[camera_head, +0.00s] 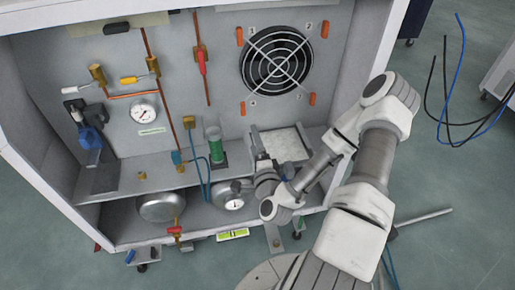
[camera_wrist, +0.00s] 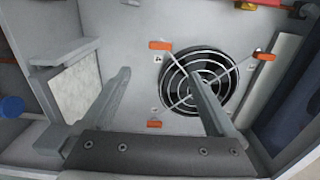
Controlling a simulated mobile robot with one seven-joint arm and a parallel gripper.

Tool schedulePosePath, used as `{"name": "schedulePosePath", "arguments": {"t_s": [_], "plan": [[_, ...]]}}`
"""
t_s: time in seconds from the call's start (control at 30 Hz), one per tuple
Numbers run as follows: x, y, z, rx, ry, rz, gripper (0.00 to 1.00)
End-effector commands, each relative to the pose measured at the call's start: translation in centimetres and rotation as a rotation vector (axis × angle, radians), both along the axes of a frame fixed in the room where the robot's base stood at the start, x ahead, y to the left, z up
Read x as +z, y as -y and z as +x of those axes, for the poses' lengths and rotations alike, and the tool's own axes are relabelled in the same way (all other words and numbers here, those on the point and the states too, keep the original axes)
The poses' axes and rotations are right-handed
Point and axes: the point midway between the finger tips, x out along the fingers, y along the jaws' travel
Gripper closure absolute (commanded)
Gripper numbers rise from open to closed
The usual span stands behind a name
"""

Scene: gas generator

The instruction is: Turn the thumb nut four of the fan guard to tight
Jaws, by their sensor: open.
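The fan guard (camera_head: 276,60) is a round wire grille over a dark fan on the grey panel; it also shows in the wrist view (camera_wrist: 198,82). Orange thumb nuts sit at its corners: upper left (camera_head: 239,36), upper right (camera_head: 324,29), lower left (camera_head: 243,108) and lower right (camera_head: 312,99). The lower number labels are too small to read surely. The wrist view is turned sideways; it shows the lower-left nut (camera_wrist: 160,45), upper-left nut (camera_wrist: 264,56) and lower-right nut (camera_wrist: 154,124). My gripper (camera_wrist: 158,75) is open and empty, apart from the nuts, below the guard.
A shelf with a pale slab (camera_head: 284,146) lies below the guard. A green cylinder (camera_head: 215,146) stands left of my gripper. Copper pipes with a red-handled valve (camera_head: 201,60) and a gauge (camera_head: 144,112) are further left. The cabinet's right wall (camera_head: 372,40) bounds the panel.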

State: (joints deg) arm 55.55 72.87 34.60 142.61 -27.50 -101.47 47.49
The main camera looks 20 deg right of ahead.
Motion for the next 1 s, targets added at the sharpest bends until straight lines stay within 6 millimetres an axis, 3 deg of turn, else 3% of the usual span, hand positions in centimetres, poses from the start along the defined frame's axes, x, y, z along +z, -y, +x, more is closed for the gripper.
{"name": "schedulePosePath", "arguments": {"t_s": [0.1,0.3,0.83,1.0], "plan": [[0.1,-0.4,-1.9,0.0,-0.004,0.002,0.07],[0.0,-0.7,-3.3,0.0,-0.001,0.001,0.07],[0.0,-0.7,-3.3,0.003,-0.002,-0.003,0.07],[0.3,-1.6,-2.3,0.08,-0.059,-0.094,0.07]]}}
